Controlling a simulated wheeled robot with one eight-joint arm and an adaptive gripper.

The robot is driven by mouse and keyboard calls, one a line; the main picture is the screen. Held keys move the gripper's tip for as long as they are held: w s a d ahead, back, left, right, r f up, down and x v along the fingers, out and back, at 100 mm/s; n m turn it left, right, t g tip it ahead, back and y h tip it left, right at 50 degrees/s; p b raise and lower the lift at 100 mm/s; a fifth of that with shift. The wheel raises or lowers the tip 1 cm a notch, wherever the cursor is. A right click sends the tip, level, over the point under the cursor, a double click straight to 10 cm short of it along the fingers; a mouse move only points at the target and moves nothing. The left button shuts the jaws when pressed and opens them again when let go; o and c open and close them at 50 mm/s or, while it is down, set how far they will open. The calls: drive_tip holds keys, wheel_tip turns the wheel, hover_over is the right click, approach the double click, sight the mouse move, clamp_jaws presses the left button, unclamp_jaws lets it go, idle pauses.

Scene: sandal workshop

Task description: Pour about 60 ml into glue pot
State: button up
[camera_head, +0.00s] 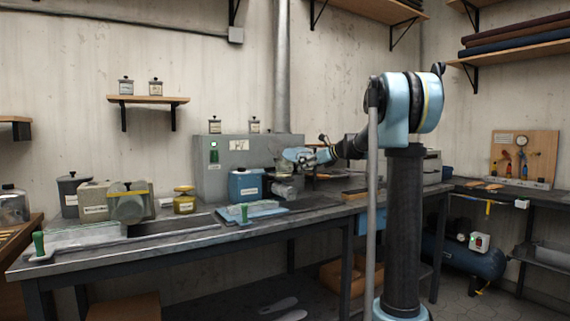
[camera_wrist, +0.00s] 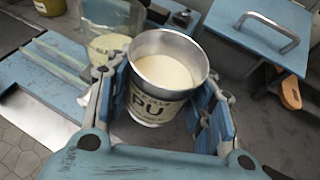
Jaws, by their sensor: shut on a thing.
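My gripper (camera_wrist: 163,78) is shut on a metal can (camera_wrist: 155,100) with a cream label reading "PU". The fingers press on its left and right sides. The can is open at the top, and pale cream liquid shows well below its rim. It looks about upright; its base is partly hidden. In the head view my gripper (camera_head: 302,156) is over the bench beside a blue container, small, with the fingers unclear. A yellow pot (camera_head: 184,200) stands on the bench further left; I cannot tell whether it is the glue pot. No pouring stream shows.
A blue lidded container (camera_head: 245,187) with a metal handle stands close to the held can. A grey machine (camera_head: 225,155) stands behind.

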drive_tip(key=shift+w+f, duration=0.1)
drive_tip(key=shift+f, duration=0.05)
drive_tip(key=shift+d, duration=0.1)
drive_tip(key=shift+n+h, duration=0.5)
drive_tip(key=shift+h, duration=0.4)
drive_tip(key=r, duration=0.2)
drive_tip(key=a+r, duration=0.1)
drive_tip(key=r, duration=0.2)
drive_tip(key=shift+a+r+p, duration=0.25)
drive_tip(key=shift+r+p, duration=0.05)
drive_tip(key=shift+r, duration=0.05)
drive_tip(key=a+r+h, duration=0.1)
drive_tip(key=a+r+n+h, duration=0.1)
drive_tip(key=h, duration=0.1)
drive_tip(key=a+r+n+h, duration=0.1)
drive_tip(key=shift+s+a+r+g+h+p, duration=0.2)
drive_tip(key=shift+s+g+h+p, duration=0.1)
drive_tip(key=shift+h, duration=0.1)
drive_tip(key=shift+a+r+h+p, duration=0.15)
drive_tip(key=shift+r+h+p, duration=0.05)
drive_tip(key=shift+h+p, duration=0.3)
drive_tip(key=shift+n, duration=0.3)
